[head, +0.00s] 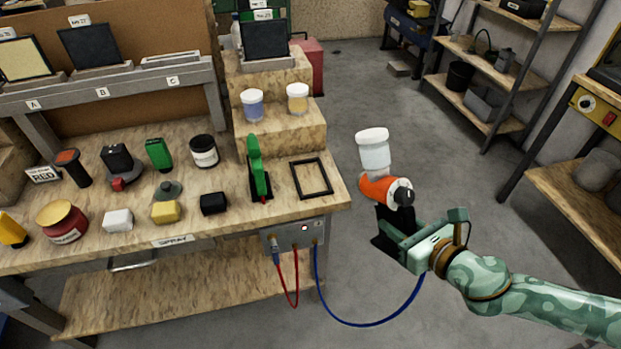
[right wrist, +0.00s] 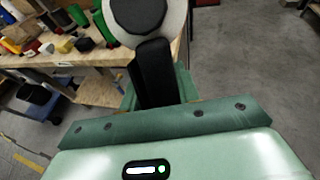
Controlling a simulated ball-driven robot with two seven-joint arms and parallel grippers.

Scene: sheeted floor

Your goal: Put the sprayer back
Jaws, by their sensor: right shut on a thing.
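The sprayer (head: 378,188) has an orange body, a white cup on top and a dark round knob at its right end. My right gripper (head: 394,232) is shut on its black handle and holds it upright in the air, right of the bench. In the right wrist view the sprayer (right wrist: 153,70) shows its black handle between the jaws and a pale round part with a dark cap above. On the bench (head: 230,215), a green tool (head: 257,165) stands beside an empty black rectangular frame (head: 325,190). My left gripper is not in view.
Two small jars (head: 252,105) stand on a wooden step behind the frame. Bottles, blocks and a red pot (head: 62,222) fill the bench's left. A grey box (head: 293,235) with red and blue hoses hangs on the front edge. The floor (head: 400,125) behind the sprayer is clear.

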